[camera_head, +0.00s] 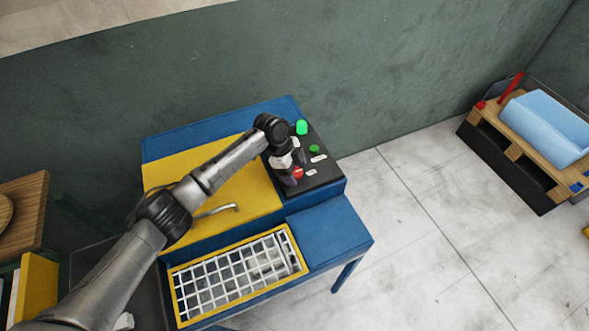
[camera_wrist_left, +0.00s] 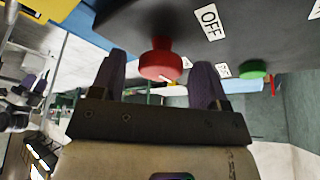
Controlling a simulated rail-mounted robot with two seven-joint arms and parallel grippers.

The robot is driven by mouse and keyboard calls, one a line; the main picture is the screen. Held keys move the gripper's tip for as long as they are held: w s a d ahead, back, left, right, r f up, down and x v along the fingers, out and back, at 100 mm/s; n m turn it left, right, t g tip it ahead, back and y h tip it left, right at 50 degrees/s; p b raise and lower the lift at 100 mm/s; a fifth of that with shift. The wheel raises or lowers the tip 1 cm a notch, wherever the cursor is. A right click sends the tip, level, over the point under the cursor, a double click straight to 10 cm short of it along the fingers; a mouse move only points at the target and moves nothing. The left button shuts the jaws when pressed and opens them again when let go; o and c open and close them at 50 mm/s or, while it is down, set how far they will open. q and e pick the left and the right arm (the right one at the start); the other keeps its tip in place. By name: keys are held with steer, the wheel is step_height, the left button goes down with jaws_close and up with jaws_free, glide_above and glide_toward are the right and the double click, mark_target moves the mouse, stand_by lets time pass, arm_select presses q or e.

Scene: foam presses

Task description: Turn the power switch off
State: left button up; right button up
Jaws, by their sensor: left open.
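A red knob (camera_head: 297,173) with a white mark is on the dark control panel (camera_head: 322,177), which sits on the blue and yellow machine. In the left wrist view the red knob (camera_wrist_left: 158,66) shows between my two fingers, with a white OFF label (camera_wrist_left: 210,22) beside it. My left gripper (camera_head: 289,175) is open at the panel, its fingers on either side of the knob. I cannot tell whether either finger touches it. The arm hides part of the panel in the head view. My right gripper is not in view.
A green button (camera_head: 314,148), a green lamp (camera_head: 301,127) and white labels are also on the panel. A bent metal handle (camera_head: 218,210) lies left of it, and a yellow-framed grid (camera_head: 179,298) is in front. Open floor lies between.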

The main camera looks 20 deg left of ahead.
arm_select(q)
steer(key=c, duration=0.9)
steer(key=shift+r+n+p, duration=0.2)
steer(key=shift+n+p, duration=0.2)
steer(key=shift+p, duration=0.35)
steer(key=n+t+p, duration=0.1)
steer(key=n+p, duration=0.3)
steer(key=p, duration=0.1)
steer(key=n+t+y+p, duration=0.1)
steer(key=n+p, duration=0.3)
steer(key=p, duration=0.1)
steer(key=n+t+y+p, duration=0.1)
steer(key=n+t+p, duration=0.1)
steer(key=n+p, duration=0.2)
steer(key=shift+s+d+r+p, duration=0.1)
steer(key=shift+s+d+p, duration=0.1)
steer(key=shift+p, duration=0.55)
steer(key=n+y+p, duration=0.1)
steer(key=n, duration=0.1)
steer(key=shift+n+p, duration=0.3)
steer(key=shift+p, duration=0.1)
steer(key=shift+w+n+t+y+p, duration=0.1)
steer(key=shift+n+t+y+p, duration=0.2)
steer(key=shift+n+y+p, duration=0.65)
steer(key=shift+f+n+h, duration=0.2)
steer(key=shift+n+h, duration=0.05)
steer(key=shift+n, duration=0.2)
steer(key=o, duration=0.9)
steer(key=shift+f, duration=0.1)
